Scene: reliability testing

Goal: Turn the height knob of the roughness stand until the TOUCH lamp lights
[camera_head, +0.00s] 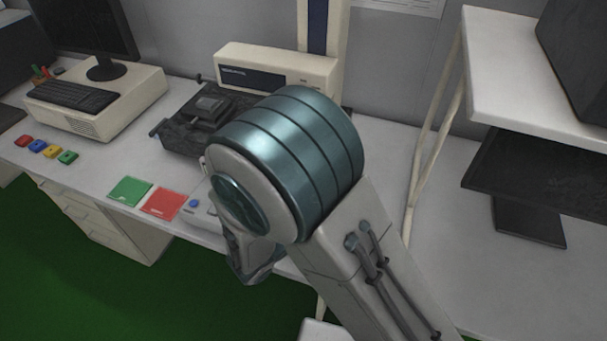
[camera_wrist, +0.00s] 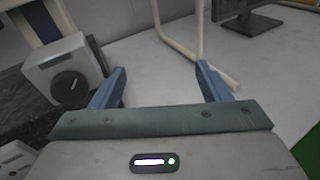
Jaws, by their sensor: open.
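The roughness stand shows in the head view as a cream housing (camera_head: 285,65) with a dark display strip, on a cream column with a blue stripe. A dark base (camera_head: 185,118) lies before it. In the wrist view, the housing's end (camera_wrist: 57,52) carries a round black knob (camera_wrist: 69,88) with a light pointer mark, at the left. My gripper (camera_wrist: 160,84) is open and empty, its two blue fingers apart. The knob is left of the left finger, not between the fingers. I cannot make out the TOUCH lamp. My arm hides part of the stand in the head view.
A keyboard (camera_head: 71,95) and a monitor are at the left. A cream frame leg (camera_head: 433,130) stands right of the stand. The white bench (camera_wrist: 265,70) is mostly clear ahead.

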